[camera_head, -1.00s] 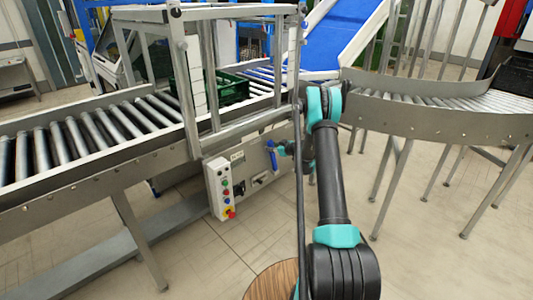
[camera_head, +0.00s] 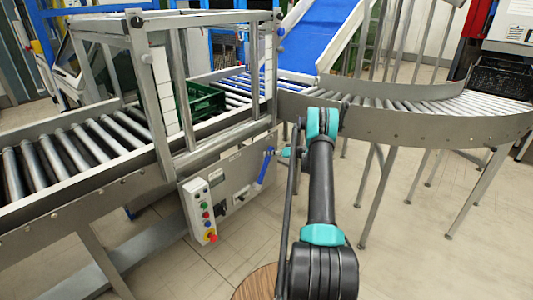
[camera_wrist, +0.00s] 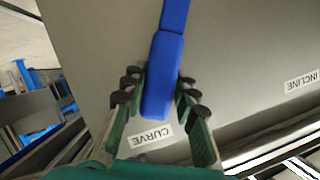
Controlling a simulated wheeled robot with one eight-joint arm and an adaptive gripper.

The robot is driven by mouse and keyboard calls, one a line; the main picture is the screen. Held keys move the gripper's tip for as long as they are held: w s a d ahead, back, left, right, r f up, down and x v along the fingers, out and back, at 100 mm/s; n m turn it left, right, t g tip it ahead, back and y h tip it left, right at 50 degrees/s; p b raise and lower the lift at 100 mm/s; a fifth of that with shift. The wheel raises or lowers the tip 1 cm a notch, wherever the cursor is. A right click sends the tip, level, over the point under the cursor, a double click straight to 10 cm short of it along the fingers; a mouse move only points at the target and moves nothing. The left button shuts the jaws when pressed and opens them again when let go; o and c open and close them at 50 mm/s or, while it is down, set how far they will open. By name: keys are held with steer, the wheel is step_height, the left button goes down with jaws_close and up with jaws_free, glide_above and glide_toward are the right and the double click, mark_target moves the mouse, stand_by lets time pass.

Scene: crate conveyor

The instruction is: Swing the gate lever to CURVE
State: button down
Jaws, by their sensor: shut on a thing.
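The blue gate lever (camera_head: 265,168) is on the grey side panel under the conveyor frame. In the wrist view its blue handle (camera_wrist: 163,80) runs down between my fingers. My gripper (camera_wrist: 160,90) is shut on the handle, with a finger on each side. The handle's free end lies beside the CURVE label (camera_wrist: 152,135), partly over its edge. The INCLINE label (camera_wrist: 301,81) is off to the right, away from the handle. In the head view my gripper (camera_head: 282,152) is at the lever, small and partly hidden by my arm.
A control box (camera_head: 202,210) with coloured buttons is mounted left of the lever. A green crate (camera_head: 205,103) sits on the rollers inside the metal frame. A curved roller conveyor (camera_head: 420,122) runs right, and a blue incline belt (camera_head: 320,35) rises behind. Open floor lies right of my arm.

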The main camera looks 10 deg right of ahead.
steer(key=shift+w+d+f, duration=0.1)
steer(key=shift+d+f, duration=0.1)
steer(key=shift+d, duration=0.05)
steer(key=c, duration=1.2)
jaws_free()
steer(key=shift+o, duration=0.2)
steer(key=shift+d, duration=0.1)
steer(key=v, duration=1.1)
steer(key=shift+s+d, duration=0.2)
steer(key=shift+d, duration=0.2)
steer(key=shift+a+r, duration=0.1)
steer(key=shift+r, duration=0.05)
